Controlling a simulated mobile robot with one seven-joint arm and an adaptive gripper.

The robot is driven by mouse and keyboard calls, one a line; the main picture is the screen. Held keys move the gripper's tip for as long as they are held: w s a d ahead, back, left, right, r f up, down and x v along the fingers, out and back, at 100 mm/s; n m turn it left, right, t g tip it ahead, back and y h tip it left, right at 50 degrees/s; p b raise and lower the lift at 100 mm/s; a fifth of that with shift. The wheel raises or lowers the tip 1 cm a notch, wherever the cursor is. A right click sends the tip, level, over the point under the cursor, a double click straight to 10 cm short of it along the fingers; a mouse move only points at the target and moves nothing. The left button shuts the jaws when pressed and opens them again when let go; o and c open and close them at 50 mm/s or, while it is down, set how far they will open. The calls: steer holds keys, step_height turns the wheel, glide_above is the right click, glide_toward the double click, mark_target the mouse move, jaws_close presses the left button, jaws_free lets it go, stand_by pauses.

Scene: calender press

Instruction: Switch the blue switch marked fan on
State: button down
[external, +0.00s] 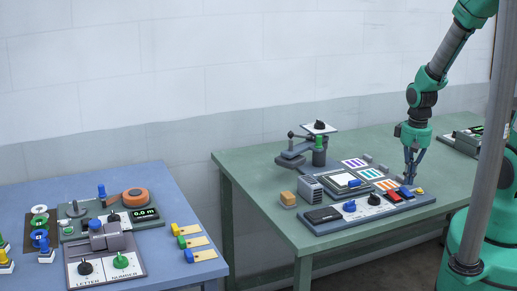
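A small blue switch (404,192) sits near the right end of a grey control panel (330,227) on the green table. A red switch (393,197) is just left of it, and a yellow part (419,190) is just right of it. The markings are too small to read, and I cannot tell the switch's position. My gripper (408,183) points down right at the blue switch, its fingertips just above or touching it; which one is unclear. The fingers narrow toward the tips and hold nothing visible, but whether they are shut is not clear.
On the panel are a black knob (374,199), a blue knob (349,206) and a black box (322,215). Behind stand a press-like device (345,182) and colored cards (355,163). A blue table (160,210) with other devices stands at left.

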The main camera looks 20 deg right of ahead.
mark_target(409, 192)
step_height(409, 192, up, 12)
steer(key=p, duration=0.3)
steer(key=shift+s, duration=0.35)
steer(key=shift+f, duration=0.1)
steer(key=shift+s+t+b, duration=0.15)
steer(key=shift+t+b, duration=0.15)
steer(key=shift+b, duration=0.9)
steer(key=s+t+b, duration=0.1)
steer(key=b, duration=0.2)
steer(key=shift+r, duration=0.2)
steer(key=shift+f, duration=0.1)
steer(key=w+f+b, duration=0.1)
steer(key=f, duration=0.3)
steer(key=w+f+b, duration=0.1)
steer(key=f+b, duration=0.1)
steer(key=f, duration=0.3)
steer(key=w+f+b, duration=0.1)
steer(key=f, duration=0.3)
steer(key=shift+f+b, duration=0.2)
steer(key=shift+b, duration=0.15)
